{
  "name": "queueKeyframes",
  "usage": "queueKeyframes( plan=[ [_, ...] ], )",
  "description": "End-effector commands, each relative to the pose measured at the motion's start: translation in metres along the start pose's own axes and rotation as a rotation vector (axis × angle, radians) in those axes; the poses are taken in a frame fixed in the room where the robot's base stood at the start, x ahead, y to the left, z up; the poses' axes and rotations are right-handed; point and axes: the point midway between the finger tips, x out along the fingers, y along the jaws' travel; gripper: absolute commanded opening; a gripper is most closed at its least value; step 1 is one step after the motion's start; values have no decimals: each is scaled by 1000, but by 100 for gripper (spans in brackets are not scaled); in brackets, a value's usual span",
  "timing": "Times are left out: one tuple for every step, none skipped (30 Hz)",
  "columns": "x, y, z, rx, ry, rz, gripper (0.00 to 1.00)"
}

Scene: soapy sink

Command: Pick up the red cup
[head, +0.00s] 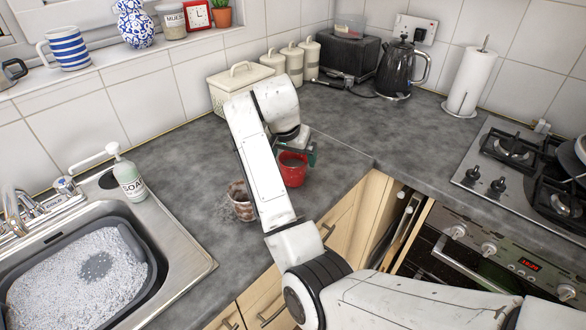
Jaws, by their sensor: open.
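The red cup (292,170) stands upright on the grey worktop near the counter's inner corner. My gripper (311,156) is at the cup's rim, above and to its right side. Its dark green fingers are partly hidden behind my white wrist and the cup. The jaws are open. I cannot tell whether a finger touches the cup or reaches inside it. My forearm passes just left of the cup and covers part of the worktop.
A patterned brown-and-white mug (240,201) stands left of my forearm, partly hidden by it. The soapy sink (196,262) is at the lower left, with a soap bottle (130,180) behind it.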

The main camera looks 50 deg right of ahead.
Motion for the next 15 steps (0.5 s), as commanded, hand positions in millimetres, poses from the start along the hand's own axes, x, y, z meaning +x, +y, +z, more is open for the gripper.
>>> queueKeyframes(
  plan=[
    [6,1,0,0,-3,4,100],
    [11,1,0,-1,-5,4,100],
    [17,0,0,-1,-4,4,100],
    [21,0,0,-1,-4,4,100],
    [26,0,0,-1,-3,3,100],
    [32,0,0,-1,-3,4,100],
    [35,0,0,-1,-2,3,100],
    [38,0,0,-1,-2,3,100],
    [42,0,1,0,-2,3,100],
    [44,0,1,0,-2,2,100],
    [45,0,1,0,-1,2,100],
    [46,0,1,0,-1,1,100],
    [47,0,1,0,-1,1,100],
    [47,0,1,0,-1,1,100],
    [47,0,1,0,-1,1,100]
  ],
)
